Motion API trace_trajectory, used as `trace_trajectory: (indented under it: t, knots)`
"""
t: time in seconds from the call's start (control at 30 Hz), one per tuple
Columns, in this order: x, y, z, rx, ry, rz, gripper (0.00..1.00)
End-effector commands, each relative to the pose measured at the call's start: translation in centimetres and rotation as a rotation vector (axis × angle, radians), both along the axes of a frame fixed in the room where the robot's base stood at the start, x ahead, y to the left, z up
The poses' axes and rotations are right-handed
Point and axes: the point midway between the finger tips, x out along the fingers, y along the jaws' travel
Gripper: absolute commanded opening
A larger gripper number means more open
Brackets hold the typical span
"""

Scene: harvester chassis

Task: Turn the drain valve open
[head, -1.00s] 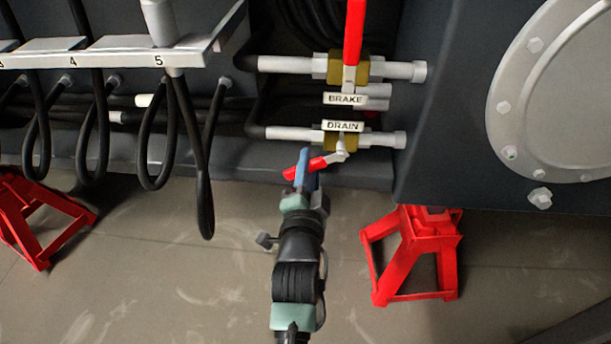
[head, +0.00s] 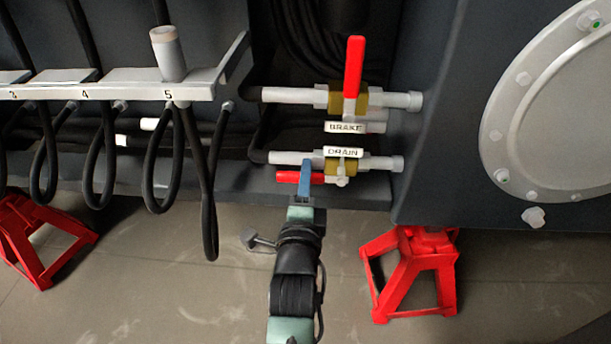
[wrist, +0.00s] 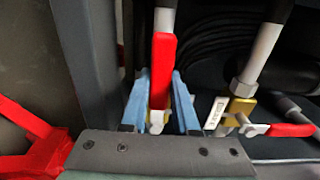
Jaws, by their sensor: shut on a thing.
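The drain valve (head: 346,165) is a brass body on the lower grey pipe, under a white DRAIN label (head: 343,151). Its red lever (head: 287,177) points left and lies about parallel to the pipe. My gripper (head: 305,180) comes from below, its blue fingers around the lever. In the wrist view the lever (wrist: 161,75) sits between the two blue fingers of my gripper (wrist: 161,95), in line with the pipe behind it. The valve body is mostly hidden there behind the lever.
The brake valve (head: 348,97) is just above, its red lever (head: 353,65) upright across its pipe. Black hoses (head: 208,200) hang left of my arm under a numbered grey rack (head: 120,90). Red stands (head: 415,270) are on the floor at both sides. A round cover (head: 560,110) is at right.

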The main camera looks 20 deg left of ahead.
Motion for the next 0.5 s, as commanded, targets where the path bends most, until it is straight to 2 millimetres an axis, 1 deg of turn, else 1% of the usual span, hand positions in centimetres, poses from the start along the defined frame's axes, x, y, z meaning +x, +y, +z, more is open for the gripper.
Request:
trace_trajectory:
  t: [0.37, 0.4, 0.47, 0.5]
  knots:
    - [-0.05, 0.04, 0.03, 0.015, 0.003, 0.002, 0.0]
    - [-0.05, 0.04, 0.03, 0.015, 0.003, 0.002, 0.32]
    - [-0.04, 0.03, 0.04, 0.014, 0.003, 0.001, 0.43]
    - [-0.04, 0.03, 0.04, 0.013, 0.003, 0.001, 0.5]
